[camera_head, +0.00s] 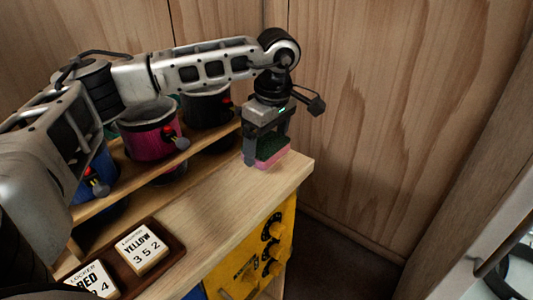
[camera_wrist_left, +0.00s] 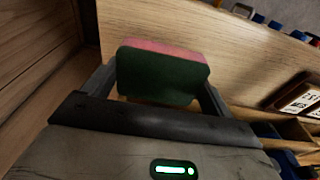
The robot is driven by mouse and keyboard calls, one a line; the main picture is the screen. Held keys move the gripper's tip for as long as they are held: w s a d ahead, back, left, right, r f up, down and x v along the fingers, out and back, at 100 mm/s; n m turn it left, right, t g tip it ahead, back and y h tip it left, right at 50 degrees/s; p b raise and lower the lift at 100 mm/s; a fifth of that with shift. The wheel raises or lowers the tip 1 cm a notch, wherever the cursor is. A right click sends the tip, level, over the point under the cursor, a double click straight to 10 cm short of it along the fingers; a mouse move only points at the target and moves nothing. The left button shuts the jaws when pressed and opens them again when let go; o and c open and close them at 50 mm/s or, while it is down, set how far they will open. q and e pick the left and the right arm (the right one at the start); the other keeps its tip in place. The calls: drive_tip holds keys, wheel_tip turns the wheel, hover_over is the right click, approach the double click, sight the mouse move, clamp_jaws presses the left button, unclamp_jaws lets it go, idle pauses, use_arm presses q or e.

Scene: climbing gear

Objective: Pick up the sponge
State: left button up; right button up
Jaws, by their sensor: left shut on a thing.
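The sponge (camera_head: 270,151) is a small block with a dark green face and a pink side. It is near the far right corner of the wooden top. My left gripper (camera_head: 265,155) points down and is shut on the sponge, with a finger at each end. In the left wrist view the sponge (camera_wrist_left: 162,72) sits between the two fingers, green face toward the camera and pink edge beyond. I cannot tell whether its underside touches the wood. My right gripper is not in view.
The wooden top (camera_head: 215,195) is bare in the middle. Several coloured cups, including a pink one (camera_head: 148,135), stand in a rack behind. A tray (camera_head: 172,248) with number cards is at the front left. A yellow locker front (camera_head: 262,255) is below the edge.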

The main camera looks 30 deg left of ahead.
use_arm(q)
drive_tip(key=s+r, duration=0.1)
drive_tip(key=s+d+r, duration=0.1)
drive_tip(key=r, duration=0.1)
drive_tip(key=s+d+r, duration=0.1)
drive_tip(key=s+r, duration=0.1)
drive_tip(key=s+d+r, duration=0.3)
drive_tip(key=s+r, duration=0.1)
drive_tip(key=s, duration=0.4)
drive_tip(key=shift+s+d+r+b, duration=0.4)
